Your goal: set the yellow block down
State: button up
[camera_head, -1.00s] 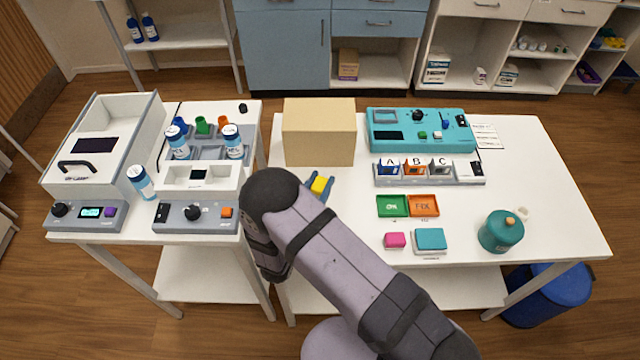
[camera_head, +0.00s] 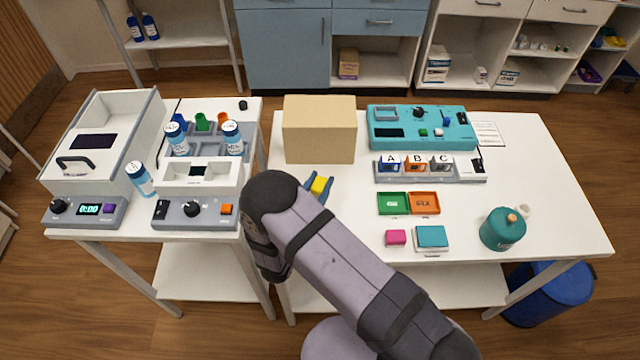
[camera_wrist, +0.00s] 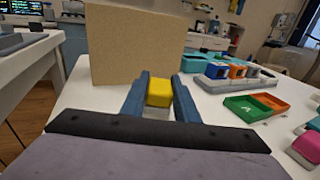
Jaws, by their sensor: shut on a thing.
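The yellow block (camera_head: 319,185) is between the blue fingers of my gripper (camera_head: 320,187), near the left edge of the right table (camera_head: 560,210). In the wrist view the yellow block (camera_wrist: 159,92) sits between both fingertips of my gripper (camera_wrist: 160,95), which is shut on it. The tan box (camera_wrist: 132,45) stands just beyond the block. I cannot tell whether the block's underside touches the table. My arm hides part of the table in the head view.
The tan box (camera_head: 319,130) stands behind my gripper. To the right are a green tray (camera_head: 392,203), an orange tray (camera_head: 424,203), a pink block (camera_head: 395,238), a teal block (camera_head: 431,236) and a teal canister (camera_head: 502,232). A gap separates the left table (camera_head: 140,232).

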jog(key=o, duration=1)
jog(key=shift+s+d+f, duration=0.15)
jog(key=shift+d+f, duration=0.1)
jog(key=shift+f, duration=0.2)
jog(key=shift+r+p, duration=0.7)
jog(key=shift+p, duration=0.05)
jog(key=b+v, duration=0.1)
jog(key=v, duration=0.5)
jog(key=b+v, duration=0.2)
jog(key=v, duration=0.4)
jog(key=shift+a+r, duration=0.2)
jog(key=shift+r, duration=0.05)
